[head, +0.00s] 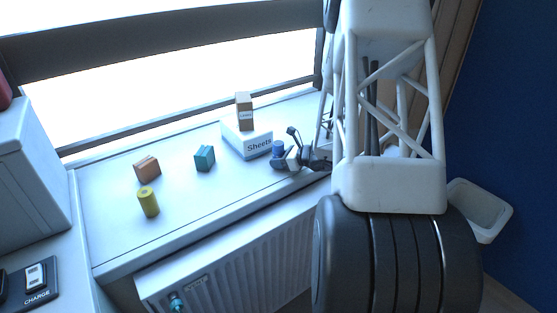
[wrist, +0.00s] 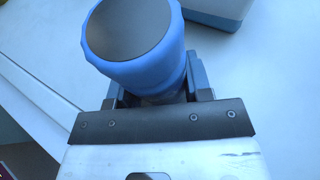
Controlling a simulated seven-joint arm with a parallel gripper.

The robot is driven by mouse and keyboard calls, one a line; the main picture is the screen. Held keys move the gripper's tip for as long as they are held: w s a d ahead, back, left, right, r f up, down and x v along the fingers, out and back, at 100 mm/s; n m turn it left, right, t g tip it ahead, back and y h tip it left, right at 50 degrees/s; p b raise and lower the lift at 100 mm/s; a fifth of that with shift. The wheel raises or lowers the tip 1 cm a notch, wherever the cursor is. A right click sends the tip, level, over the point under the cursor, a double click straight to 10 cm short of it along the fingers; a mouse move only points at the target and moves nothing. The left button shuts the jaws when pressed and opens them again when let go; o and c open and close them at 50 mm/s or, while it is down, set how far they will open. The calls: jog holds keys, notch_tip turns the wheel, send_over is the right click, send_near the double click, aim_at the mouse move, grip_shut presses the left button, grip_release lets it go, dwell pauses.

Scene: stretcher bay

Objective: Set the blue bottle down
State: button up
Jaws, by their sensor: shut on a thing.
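The blue bottle (head: 279,148) is at the right part of the white sill, beside the white box marked Sheets. In the wrist view the bottle (wrist: 136,62) fills the upper middle, its round dark grey top facing the camera. My gripper (head: 287,159) reaches in from the right and is shut on the bottle. In the wrist view my gripper (wrist: 155,100) has a finger on each side of the bottle. The bottle's lower part is hidden, so I cannot tell whether its base touches the sill.
The Sheets box (head: 247,141) bears a small brown box (head: 244,112). A teal box (head: 204,158), an orange box (head: 147,168) and a yellow cylinder (head: 148,202) stand to the left on the sill (head: 110,235). The sill's front is bare. A radiator (head: 250,250) is below its edge.

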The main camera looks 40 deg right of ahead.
jog(key=o, duration=1)
jog(key=shift+f, duration=0.1)
jog(key=shift+r, duration=0.2)
jog(key=shift+v, duration=6)
jog(key=shift+f, duration=0.1)
jog(key=shift+a, duration=0.1)
